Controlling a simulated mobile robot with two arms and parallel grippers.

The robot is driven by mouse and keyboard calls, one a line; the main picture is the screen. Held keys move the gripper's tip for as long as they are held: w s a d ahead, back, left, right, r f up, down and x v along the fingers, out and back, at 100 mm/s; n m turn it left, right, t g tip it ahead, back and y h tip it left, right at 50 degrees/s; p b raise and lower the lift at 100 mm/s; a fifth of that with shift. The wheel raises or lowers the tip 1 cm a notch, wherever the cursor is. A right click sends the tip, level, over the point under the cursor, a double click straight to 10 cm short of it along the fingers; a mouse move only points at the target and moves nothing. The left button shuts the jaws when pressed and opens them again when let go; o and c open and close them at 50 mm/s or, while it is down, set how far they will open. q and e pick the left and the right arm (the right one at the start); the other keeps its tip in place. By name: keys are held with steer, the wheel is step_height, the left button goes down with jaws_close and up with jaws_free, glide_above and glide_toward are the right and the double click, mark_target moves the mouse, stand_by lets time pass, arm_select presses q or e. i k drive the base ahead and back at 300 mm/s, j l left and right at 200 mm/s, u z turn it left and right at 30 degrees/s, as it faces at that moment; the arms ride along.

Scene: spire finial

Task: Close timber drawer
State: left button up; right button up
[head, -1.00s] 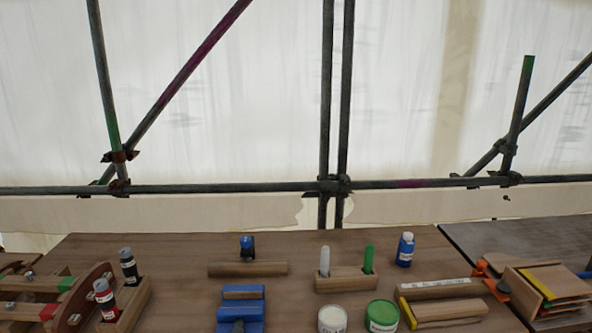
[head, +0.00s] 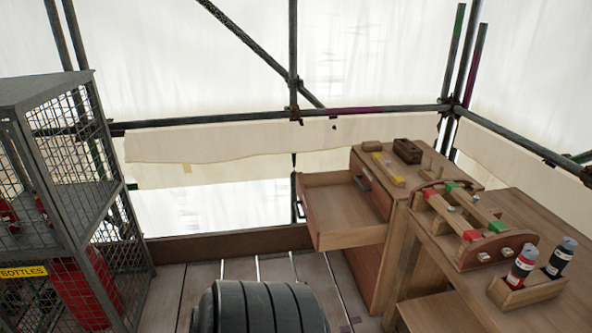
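The timber drawer (head: 341,208) is pulled well out to the left from the top of a wooden cabinet (head: 378,250), right of the middle in the head view. Its inside looks empty. Neither of my grippers is in view.
A mesh cage (head: 62,190) labelled bottles with a red cylinder (head: 85,290) stands at the left. A ribbed dark rounded thing (head: 258,308) is at the bottom middle. A workbench (head: 545,225) with a wooden tool caddy and bottles is at the right. Plank floor (head: 205,280) shows between.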

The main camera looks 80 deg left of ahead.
mark_target(338, 213)
steer(key=u, duration=2.4)
